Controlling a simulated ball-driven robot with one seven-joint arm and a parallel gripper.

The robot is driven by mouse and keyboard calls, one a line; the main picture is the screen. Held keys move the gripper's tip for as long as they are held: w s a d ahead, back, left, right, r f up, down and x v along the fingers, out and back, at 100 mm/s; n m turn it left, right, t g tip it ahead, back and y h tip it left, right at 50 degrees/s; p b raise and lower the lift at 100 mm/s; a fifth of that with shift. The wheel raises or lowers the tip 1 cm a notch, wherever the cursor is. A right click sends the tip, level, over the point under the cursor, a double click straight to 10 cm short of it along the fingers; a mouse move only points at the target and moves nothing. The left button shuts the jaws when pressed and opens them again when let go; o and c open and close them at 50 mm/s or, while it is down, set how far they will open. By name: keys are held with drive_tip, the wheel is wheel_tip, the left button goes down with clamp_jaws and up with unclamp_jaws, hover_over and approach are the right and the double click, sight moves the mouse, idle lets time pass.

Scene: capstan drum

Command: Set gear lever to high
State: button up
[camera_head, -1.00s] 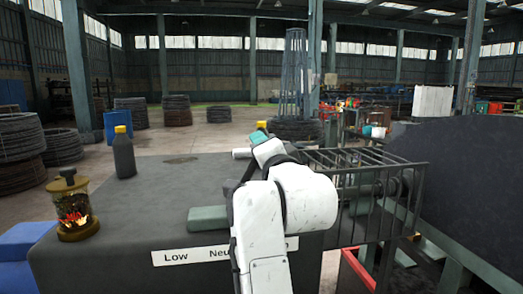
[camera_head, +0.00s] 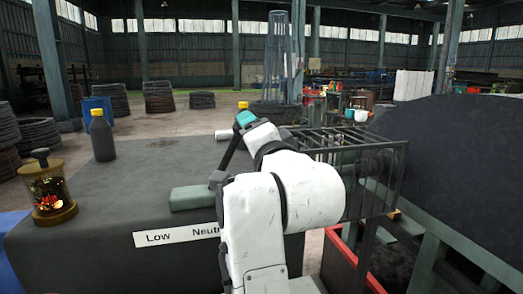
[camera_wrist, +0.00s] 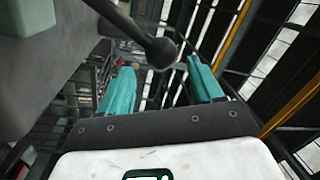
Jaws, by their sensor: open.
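The gear lever is a dark rod (camera_head: 229,152) rising from a grey-green base (camera_head: 193,197) on top of a dark housing (camera_head: 125,200). A label plate (camera_head: 165,237) on its front reads "Low" and "Neut..."; my arm hides the rest. In the wrist view, a dark ball knob (camera_wrist: 160,53) on a rod shows ahead of and between the fingers of my gripper (camera_wrist: 162,86), apart from both. My gripper is open. In the head view, its teal fingertip (camera_head: 245,118) shows near the lever's upper end; my arm hides the other parts.
A lantern-like brass jar (camera_head: 47,189) and a dark bottle with a yellow cap (camera_head: 102,138) stand left on the housing. A metal cage (camera_head: 360,165) and a large dark drum (camera_head: 465,150) stand at the right. A grey mass (camera_wrist: 45,70) fills the wrist view's left side.

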drive_tip(key=b+v, duration=0.1)
drive_tip(key=v, duration=0.4)
drive_tip(key=shift+s+d, duration=0.15)
drive_tip(key=shift+s, duration=0.15)
